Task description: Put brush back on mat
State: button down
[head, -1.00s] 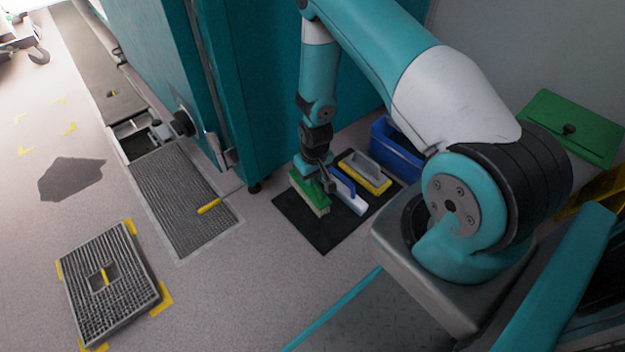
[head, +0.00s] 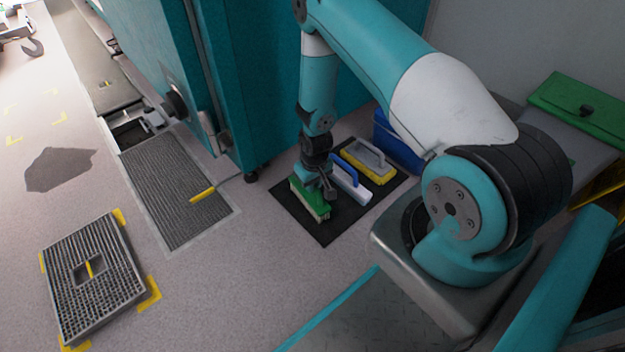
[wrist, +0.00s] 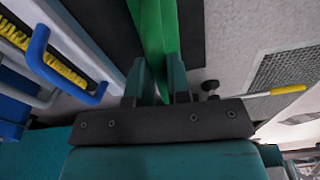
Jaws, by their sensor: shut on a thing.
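The green brush (head: 309,200) with pale bristles is at the left part of the black mat (head: 322,232). My gripper (head: 318,182) is above it, shut on its green top. In the wrist view the green brush (wrist: 155,35) passes between the fingers of my gripper (wrist: 158,85). The brush is over the mat; I cannot tell whether its bristles touch it. A blue-handled white tool (head: 350,183) and a grey float with a yellow base (head: 370,162) lie on the mat to the right of the brush.
A blue bin (head: 396,145) stands behind the mat. The teal chamber (head: 260,90) rises at the mat's back left. A floor grating (head: 172,180) and a lifted grate panel (head: 95,280) lie to the left. The floor in front of the mat is clear.

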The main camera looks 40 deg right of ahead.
jog(key=shift+f, duration=0.4)
jog(key=c, duration=1)
grip_release()
notch_tip(320, 180, up, 17)
jog(key=s+p, duration=0.1)
jog(key=p, duration=0.8)
jog(key=shift+s+r, duration=0.15)
jog(key=shift+r, duration=0.05)
